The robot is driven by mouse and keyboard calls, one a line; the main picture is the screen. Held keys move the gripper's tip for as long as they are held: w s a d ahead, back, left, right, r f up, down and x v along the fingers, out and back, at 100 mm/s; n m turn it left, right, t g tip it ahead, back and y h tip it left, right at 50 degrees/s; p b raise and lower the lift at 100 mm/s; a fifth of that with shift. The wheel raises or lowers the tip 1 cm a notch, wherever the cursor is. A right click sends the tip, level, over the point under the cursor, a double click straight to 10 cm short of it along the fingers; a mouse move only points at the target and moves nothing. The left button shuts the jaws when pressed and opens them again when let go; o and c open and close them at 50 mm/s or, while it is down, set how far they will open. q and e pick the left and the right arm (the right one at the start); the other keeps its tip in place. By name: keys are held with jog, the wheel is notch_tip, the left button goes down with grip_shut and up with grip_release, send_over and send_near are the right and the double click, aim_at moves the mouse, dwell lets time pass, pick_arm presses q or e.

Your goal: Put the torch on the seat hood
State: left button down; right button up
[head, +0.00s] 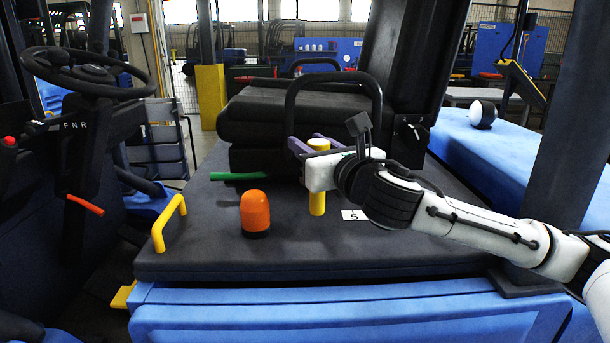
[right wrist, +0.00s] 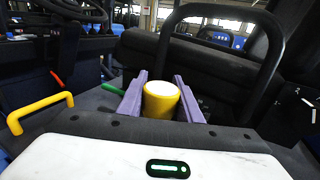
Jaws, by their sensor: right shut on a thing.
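A yellow cylinder, apparently the torch (head: 317,203), stands upright in my right gripper (head: 314,143). The purple fingers are shut on its upper part, one on each side. The torch also shows in the right wrist view (right wrist: 161,100), with a pale round top between the fingers. The seat hood (head: 215,240) is the broad dark grey surface below it. The torch's lower end is at or just above the hood; I cannot tell if it touches. My left gripper is not in view.
An orange beacon (head: 255,212) stands on the hood left of the torch. A green rod (head: 238,176) lies behind it. A yellow handle (head: 168,222) rises at the left edge. The black seat (head: 255,110) with its hoop bar (head: 290,100) stands behind. A small white label (head: 353,215) is at right.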

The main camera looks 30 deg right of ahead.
notch_tip(320, 180, down, 4)
jog(key=shift+f+b, duration=0.1)
jog(key=shift+b, duration=0.4)
jog(key=o, duration=1.1)
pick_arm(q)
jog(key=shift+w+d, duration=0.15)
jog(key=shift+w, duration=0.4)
